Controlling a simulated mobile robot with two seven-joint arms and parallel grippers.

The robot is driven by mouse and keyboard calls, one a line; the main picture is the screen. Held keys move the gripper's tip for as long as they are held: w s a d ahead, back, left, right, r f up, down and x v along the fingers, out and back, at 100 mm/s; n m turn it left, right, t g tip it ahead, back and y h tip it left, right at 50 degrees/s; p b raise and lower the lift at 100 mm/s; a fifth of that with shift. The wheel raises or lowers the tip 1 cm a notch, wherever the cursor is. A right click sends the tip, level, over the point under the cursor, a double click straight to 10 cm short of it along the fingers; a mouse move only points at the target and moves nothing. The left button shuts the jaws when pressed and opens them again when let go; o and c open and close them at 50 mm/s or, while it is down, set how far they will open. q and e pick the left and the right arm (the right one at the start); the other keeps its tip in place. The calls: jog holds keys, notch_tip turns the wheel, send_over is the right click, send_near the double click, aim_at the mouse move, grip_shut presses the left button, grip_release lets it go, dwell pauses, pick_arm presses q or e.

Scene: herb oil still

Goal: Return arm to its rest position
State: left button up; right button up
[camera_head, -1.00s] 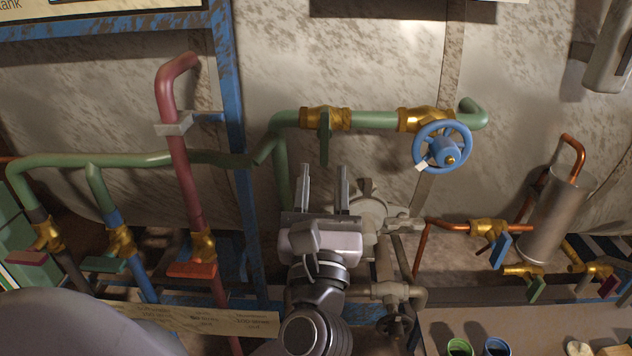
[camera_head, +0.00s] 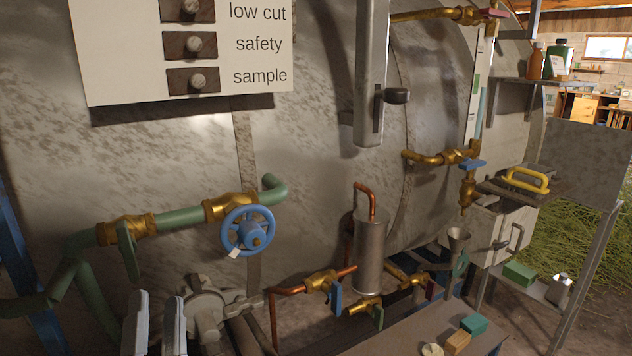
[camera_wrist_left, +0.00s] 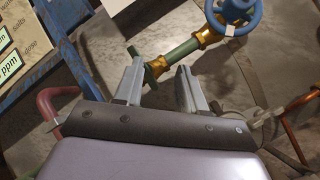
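My left gripper (camera_head: 155,325) shows at the bottom left of the head view, its two grey fingers pointing up and apart with nothing between them. In the left wrist view the same gripper (camera_wrist_left: 158,88) is open and empty in front of the green pipe (camera_wrist_left: 180,50). The pipe, its brass fittings and the blue handwheel (camera_head: 247,231) lie beyond the fingertips. The wheel also shows in the wrist view (camera_wrist_left: 234,14). The rest of my left arm is outside the head view. My right gripper is in neither view.
A large grey tank (camera_head: 320,130) fills the back. A steel cylinder (camera_head: 369,255) with copper pipes and brass valves stands right of the wheel. A bench (camera_head: 400,340) with small blocks is at the lower right. A grey box (camera_head: 500,225) with a yellow handle stands further right.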

pick_arm(q)
jog(key=s+d+f+m+g+h+p, duration=0.1)
jog(key=d+f+m+g+h, duration=0.15)
jog(key=f+m+h, duration=0.65)
jog(key=s+d+f+m+g+h+p, duration=0.1)
jog(key=d+f+m+g+h+p, duration=0.3)
jog(key=m, duration=0.9)
jog(key=s+a+f+m+g+y, duration=0.2)
jog(key=s+a+f+m+g, duration=0.1)
jog(key=f, duration=0.6)
jog(key=s+a+f+m+g+y, duration=0.2)
jog(key=s+a+f+m+g, duration=0.1)
jog(key=s+f+m, duration=0.3)
notch_tip(320, 180, down, 3)
jog(key=shift+s+a+r+m, duration=0.1)
jog(key=shift+s+a+m, duration=0.2)
jog(key=shift+s+a, duration=0.1)
jog(key=shift+d, duration=0.1)
